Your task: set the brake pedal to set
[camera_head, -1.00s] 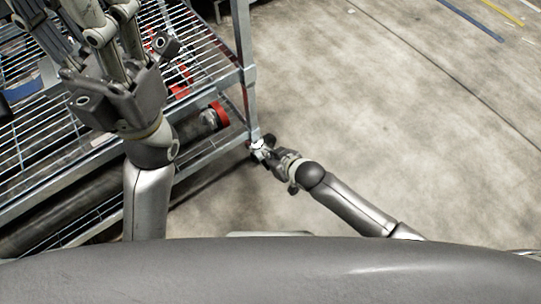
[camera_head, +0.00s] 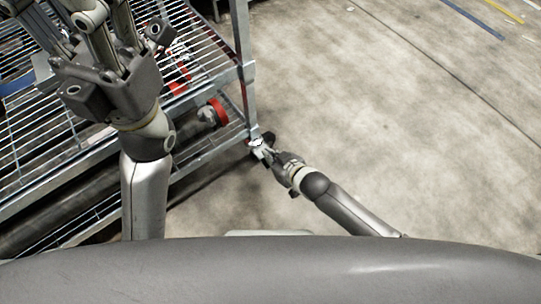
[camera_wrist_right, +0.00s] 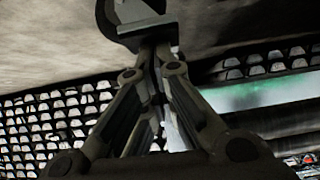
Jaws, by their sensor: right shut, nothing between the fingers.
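The brake pedal is part of the caster (camera_head: 263,141) at the foot of the rack's near right post. In the head view it is too small to tell its position. My right gripper (camera_head: 270,157) is shut and empty, just below and right of the caster. In the right wrist view, its closed fingertips (camera_wrist_right: 156,52) are at a dark part with a pale metal plate (camera_wrist_right: 143,13); I cannot tell whether they touch it. My left gripper (camera_head: 112,40) is large at the upper left above the rack; its fingertips are cut off.
The wire-shelf rack (camera_head: 215,150) fills the left side, with dark rolled cores and a red-ended core (camera_head: 218,111) on it. Its upright post (camera_head: 243,70) stands close to my right gripper. The concrete floor (camera_head: 400,130) to the right is clear.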

